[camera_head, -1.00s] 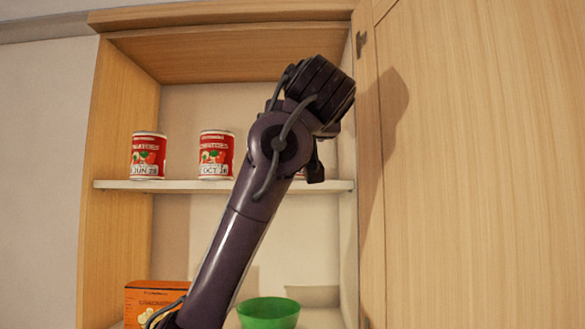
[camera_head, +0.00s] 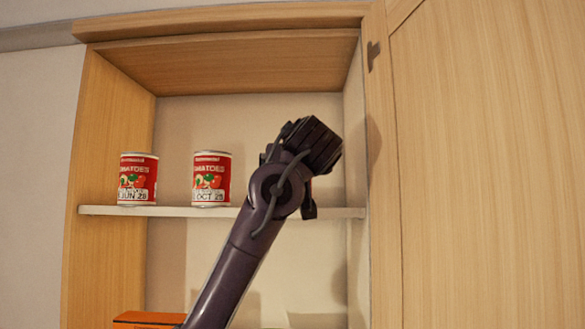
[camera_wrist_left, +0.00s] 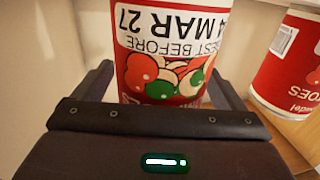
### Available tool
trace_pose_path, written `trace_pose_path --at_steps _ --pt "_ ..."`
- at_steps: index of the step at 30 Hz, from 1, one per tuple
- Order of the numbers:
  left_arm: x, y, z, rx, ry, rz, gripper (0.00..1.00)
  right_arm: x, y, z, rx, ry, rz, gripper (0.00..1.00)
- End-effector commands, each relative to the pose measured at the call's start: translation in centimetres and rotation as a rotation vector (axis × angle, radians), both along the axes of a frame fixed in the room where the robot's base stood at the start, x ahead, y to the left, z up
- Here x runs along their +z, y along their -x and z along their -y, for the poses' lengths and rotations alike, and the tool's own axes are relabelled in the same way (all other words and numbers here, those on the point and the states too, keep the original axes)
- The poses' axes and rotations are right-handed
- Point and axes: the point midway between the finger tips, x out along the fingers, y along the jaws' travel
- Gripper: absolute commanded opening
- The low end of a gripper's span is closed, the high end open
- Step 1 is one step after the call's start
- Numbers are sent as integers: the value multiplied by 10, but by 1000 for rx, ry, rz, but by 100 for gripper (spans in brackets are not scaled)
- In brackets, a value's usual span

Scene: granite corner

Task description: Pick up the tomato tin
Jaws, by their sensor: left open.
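In the left wrist view, a tin labelled MAR 27 (camera_wrist_left: 172,45) appears upside down, between the open fingers of my left gripper (camera_wrist_left: 160,90). I cannot tell whether the fingers touch it. My right gripper is not in view.
Another red tin (camera_wrist_left: 285,65) stands close at the right in the wrist view. The white shelf (camera_head: 180,211) runs between wooden cupboard walls; an open wooden door (camera_head: 490,170) is at the right. An orange box (camera_head: 150,319) shows at the bottom edge.

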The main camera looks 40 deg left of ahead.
Motion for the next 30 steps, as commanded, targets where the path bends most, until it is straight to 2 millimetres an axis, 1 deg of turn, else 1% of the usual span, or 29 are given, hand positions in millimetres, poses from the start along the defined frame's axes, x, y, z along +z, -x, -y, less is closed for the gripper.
trace_pose_path --at_steps 1,2,10,24,25,30 --pt "3 -3 -4 0 1 -1 92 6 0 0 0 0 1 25" --pt "2 -5 -6 0 1 -1 92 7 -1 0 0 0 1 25" --pt "-1 -6 -8 -1 0 2 92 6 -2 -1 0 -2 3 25" --pt "-1 -6 -7 -1 1 1 30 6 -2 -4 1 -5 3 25" --pt "0 -6 -7 -2 0 4 28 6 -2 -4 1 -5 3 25" --pt "0 -6 -7 -1 0 2 28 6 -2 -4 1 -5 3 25"
